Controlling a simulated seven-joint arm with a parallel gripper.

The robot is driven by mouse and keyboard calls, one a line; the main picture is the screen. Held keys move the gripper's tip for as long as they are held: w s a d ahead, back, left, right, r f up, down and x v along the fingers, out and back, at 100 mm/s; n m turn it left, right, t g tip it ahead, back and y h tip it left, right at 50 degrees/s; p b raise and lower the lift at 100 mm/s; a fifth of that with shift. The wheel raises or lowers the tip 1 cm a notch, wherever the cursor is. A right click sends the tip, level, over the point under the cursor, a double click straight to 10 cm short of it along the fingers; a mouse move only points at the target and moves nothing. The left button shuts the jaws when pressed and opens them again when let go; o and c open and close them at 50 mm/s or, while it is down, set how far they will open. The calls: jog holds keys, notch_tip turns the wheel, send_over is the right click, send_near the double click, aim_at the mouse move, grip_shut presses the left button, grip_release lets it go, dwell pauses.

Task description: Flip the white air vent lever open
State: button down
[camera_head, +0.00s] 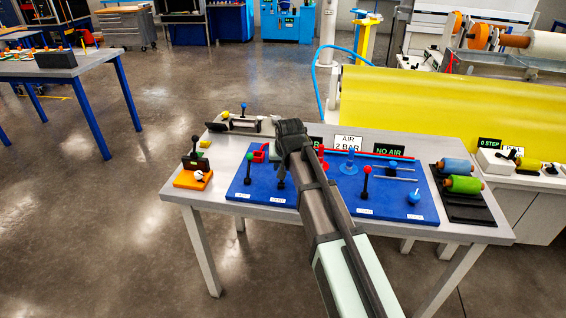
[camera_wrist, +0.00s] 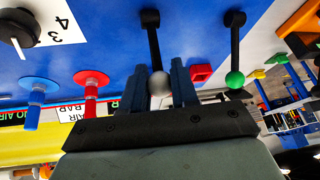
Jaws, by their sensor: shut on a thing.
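The white air vent lever is a black stem with a pale ball knob (camera_wrist: 158,84), seen in the wrist view. Its base is on the blue panel. My gripper (camera_wrist: 164,85) is shut on this lever, with the pale knob between its two dark fingers. In the head view my arm reaches down over the blue panel (camera_head: 400,205) and hides the fingers and the knob.
A green-knobbed lever (camera_wrist: 234,79) stands right beside my fingers in the wrist view. Red (camera_wrist: 90,82) and blue (camera_wrist: 38,90) pieces stand to the left. In the head view, a red-knobbed lever (camera_head: 365,182) stands right of my arm. Signs read "AIR 2 BAR" (camera_head: 348,143) and "NO AIR" (camera_head: 390,150).

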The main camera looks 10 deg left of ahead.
jog(key=s+t, duration=0.3)
jog(key=shift+s+d+f+t, duration=0.15)
jog(key=shift+s+t, duration=0.1)
jog(key=shift+t, duration=0.05)
jog(key=shift+s+f+n+t+y, duration=0.25)
jog(key=shift+s+t, duration=0.35)
jog(key=shift+t, duration=0.6)
jog(key=shift+s+f+n+t+y, duration=0.1)
jog(key=shift+s+f+n+t, duration=0.35)
jog(key=shift+t, duration=0.75)
jog(key=shift+s, duration=0.2)
jog(key=c, duration=0.9)
grip_release()
jog(key=shift+r, duration=0.1)
notch_tip(320, 180, up, 10)
